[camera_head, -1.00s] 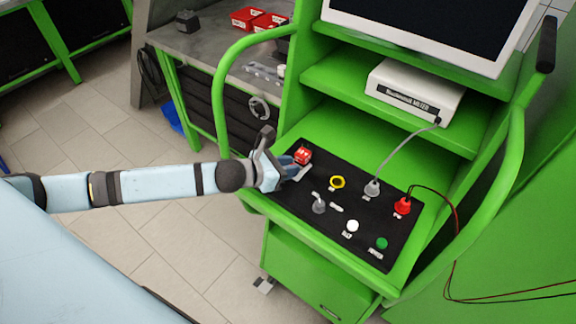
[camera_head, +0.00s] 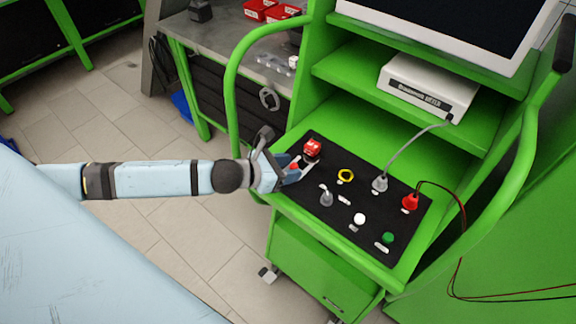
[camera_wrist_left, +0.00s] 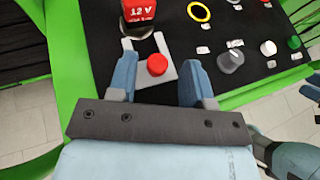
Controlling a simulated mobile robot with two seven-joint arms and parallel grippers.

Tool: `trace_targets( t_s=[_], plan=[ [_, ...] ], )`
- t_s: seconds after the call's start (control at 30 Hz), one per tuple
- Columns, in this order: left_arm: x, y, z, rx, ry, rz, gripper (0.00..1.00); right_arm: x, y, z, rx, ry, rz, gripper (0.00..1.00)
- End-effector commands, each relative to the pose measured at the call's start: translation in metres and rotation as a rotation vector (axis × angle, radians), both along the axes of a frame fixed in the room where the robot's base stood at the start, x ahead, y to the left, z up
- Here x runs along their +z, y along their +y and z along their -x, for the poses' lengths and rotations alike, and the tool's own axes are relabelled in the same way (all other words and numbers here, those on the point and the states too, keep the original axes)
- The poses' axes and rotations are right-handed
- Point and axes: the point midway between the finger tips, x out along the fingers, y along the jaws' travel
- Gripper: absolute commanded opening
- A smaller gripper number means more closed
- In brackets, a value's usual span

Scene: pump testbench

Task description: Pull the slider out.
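A round red knob (camera_wrist_left: 157,64) stands on a pale grey, fork-shaped plate (camera_wrist_left: 143,80) at the panel's left edge; I take this to be the slider. The red knob shows small in the head view (camera_head: 294,165). My left gripper (camera_wrist_left: 158,82) is open, with one blue finger on each side of the knob and visible gaps between. In the head view the left gripper (camera_head: 289,171) is low at the panel's left edge and partly hides the plate.
A red 12 V block (camera_wrist_left: 139,12) sits just beyond the plate. The black panel (camera_head: 345,215) carries a yellow ring (camera_head: 345,175), a grey knob (camera_head: 326,198), plugs and buttons. A green handrail (camera_head: 233,90) curves up behind my left gripper.

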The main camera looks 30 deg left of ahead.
Motion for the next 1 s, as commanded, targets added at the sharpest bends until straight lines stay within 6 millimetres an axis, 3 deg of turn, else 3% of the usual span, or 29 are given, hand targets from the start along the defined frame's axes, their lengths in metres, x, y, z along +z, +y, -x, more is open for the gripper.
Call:
trace_targets(
  t_s=[0.27, 0.7, 1.0],
  plan=[
    [0.003, 0.006, 0.008, 0.001, -0.001, -0.002, 0.46, -0.003, 0.000, 0.000, 0.000, 0.000, 0.000, 0.52],
    [0.030, 0.041, 0.071, -0.002, 0.002, -0.003, 0.46, -0.020, 0.005, 0.001, 0.008, 0.006, -0.006, 0.52],
    [0.044, 0.056, 0.096, 0.001, 0.003, -0.001, 0.46, -0.023, 0.006, -0.001, 0.012, 0.002, -0.007, 0.52]
  ],
)
